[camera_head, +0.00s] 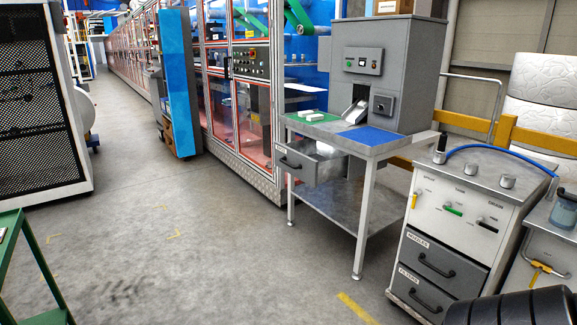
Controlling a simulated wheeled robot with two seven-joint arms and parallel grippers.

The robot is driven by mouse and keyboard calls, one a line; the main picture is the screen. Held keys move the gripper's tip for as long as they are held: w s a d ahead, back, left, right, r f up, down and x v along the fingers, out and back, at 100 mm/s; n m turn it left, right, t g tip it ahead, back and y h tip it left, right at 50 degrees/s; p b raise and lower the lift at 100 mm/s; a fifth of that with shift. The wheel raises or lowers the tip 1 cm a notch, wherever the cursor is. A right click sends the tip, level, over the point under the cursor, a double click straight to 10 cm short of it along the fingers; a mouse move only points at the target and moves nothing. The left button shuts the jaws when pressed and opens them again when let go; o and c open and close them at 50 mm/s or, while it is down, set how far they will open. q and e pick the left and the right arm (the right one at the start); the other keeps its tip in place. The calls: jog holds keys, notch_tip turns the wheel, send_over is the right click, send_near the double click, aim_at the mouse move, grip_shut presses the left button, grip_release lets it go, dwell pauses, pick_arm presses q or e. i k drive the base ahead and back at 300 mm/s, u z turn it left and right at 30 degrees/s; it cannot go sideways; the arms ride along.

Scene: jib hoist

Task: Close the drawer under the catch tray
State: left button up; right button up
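The drawer (296,166) under the catch tray stands pulled out toward the left, with its inside partly visible. Its grey front has a dark bar handle and a small label. The catch tray (374,150) is a metal tabletop above it, with a green area at the left and a blue area at the right. White pieces (314,116) lie on the green area. Neither of my grippers is in view.
A grey machine (376,58) with a chute stands behind the tray. A white cabinet (455,207) with two shut drawers is at the right. A green frame (42,262) is at lower left. The floor (200,245) before the drawer is clear.

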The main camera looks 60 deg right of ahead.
aim_at(315, 162)
jog(key=z, duration=2.1)
jog(key=i, duration=3.4)
jog(key=u, duration=0.3)
